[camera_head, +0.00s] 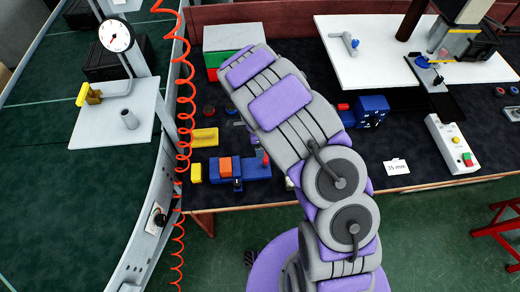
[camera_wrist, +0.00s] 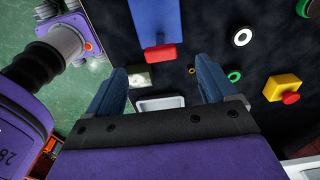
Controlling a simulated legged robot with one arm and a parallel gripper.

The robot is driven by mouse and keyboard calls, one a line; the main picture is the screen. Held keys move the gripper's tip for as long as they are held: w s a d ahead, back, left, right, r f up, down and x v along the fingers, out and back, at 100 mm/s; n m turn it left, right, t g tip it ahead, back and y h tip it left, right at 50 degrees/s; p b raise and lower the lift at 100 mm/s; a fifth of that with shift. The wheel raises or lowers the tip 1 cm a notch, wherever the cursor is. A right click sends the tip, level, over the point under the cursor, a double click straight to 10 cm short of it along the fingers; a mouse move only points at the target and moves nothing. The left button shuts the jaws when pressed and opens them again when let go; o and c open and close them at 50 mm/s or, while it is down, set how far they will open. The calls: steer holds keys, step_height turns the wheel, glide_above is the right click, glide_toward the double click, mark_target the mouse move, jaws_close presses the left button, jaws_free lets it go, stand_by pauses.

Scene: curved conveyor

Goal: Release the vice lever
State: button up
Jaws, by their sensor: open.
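In the wrist view my gripper (camera_wrist: 163,76) is open, its two blue-grey fingers wide apart, with nothing held between them. Ahead of the fingers is a long blue block (camera_wrist: 155,20) with a red piece (camera_wrist: 160,53) at its near end. The red piece lies beyond the fingertips and looks apart from them. In the head view a blue vice-like body (camera_head: 256,168) with a small red part sits on the dark bench, partly hidden by my arm. I cannot tell which part is the vice lever. My fingers are hidden in the head view.
A yellow block with a red button (camera_wrist: 283,88), a white ring (camera_wrist: 242,37) and a pale tray (camera_wrist: 160,103) lie near the gripper on the dark bench. In the head view a coiled orange hose (camera_head: 184,100) hangs left of the bench. A blue device (camera_head: 370,111) stands right of my arm.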

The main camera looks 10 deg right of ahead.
step_height(320, 180, up, 6)
steer(key=shift+a+r, duration=0.15)
stand_by(0.6)
steer(key=s+d+r+n+b, duration=0.2)
steer(key=s+d+r+n, duration=0.2)
steer(key=s+r, duration=0.3)
steer(key=s+d+r+n+b, duration=0.2)
steer(key=s+d+r+n, duration=0.2)
steer(key=s+r, duration=0.3)
steer(key=s+d+r+n+g+b, duration=0.1)
steer(key=s+n+b, duration=0.3)
steer(key=s+n, duration=0.6)
steer(key=s+r, duration=0.1)
steer(key=s, duration=0.9)
steer(key=shift+s+g+y, duration=0.2)
steer(key=shift+g+y, duration=0.2)
